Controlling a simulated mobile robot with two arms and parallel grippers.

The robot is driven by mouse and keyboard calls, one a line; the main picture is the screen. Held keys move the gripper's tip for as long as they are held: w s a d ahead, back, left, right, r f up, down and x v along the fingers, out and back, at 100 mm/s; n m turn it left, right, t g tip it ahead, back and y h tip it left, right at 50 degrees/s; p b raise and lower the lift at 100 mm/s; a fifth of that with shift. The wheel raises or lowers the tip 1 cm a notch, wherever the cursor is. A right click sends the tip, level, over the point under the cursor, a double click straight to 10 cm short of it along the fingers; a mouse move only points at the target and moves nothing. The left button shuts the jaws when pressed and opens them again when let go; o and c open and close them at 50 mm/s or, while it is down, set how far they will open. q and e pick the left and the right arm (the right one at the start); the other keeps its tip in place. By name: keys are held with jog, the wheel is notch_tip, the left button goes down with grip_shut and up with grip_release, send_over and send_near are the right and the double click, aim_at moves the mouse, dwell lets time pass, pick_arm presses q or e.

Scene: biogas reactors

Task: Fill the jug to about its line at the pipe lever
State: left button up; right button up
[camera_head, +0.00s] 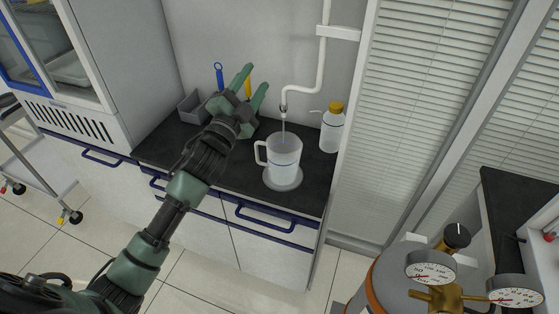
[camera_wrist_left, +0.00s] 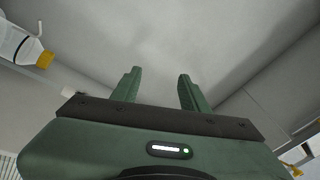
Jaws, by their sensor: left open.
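The clear jug (camera_head: 285,158), with its handle on the left, stands upright on a round grey disc (camera_head: 284,184) on the dark counter. A blue line shows around its upper part; the liquid level is hard to tell. The white pipe (camera_head: 320,70) comes down the wall and ends in a spout (camera_head: 283,105) above the jug. A thin bluish stream seems to run from the spout into the jug. I cannot make out the lever clearly. My left gripper (camera_head: 256,82) is open and empty, left of the spout. Its two fingers (camera_wrist_left: 160,88) show apart in the left wrist view.
A bottle with a yellow cap (camera_head: 331,128) stands right of the jug and also shows in the left wrist view (camera_wrist_left: 18,45). A grey bin (camera_head: 187,108) and a blue-handled tool (camera_head: 219,75) are left of the gripper. Gauges (camera_head: 431,268) are at lower right.

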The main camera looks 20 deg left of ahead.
pick_arm(q)
jog(key=c, duration=0.3)
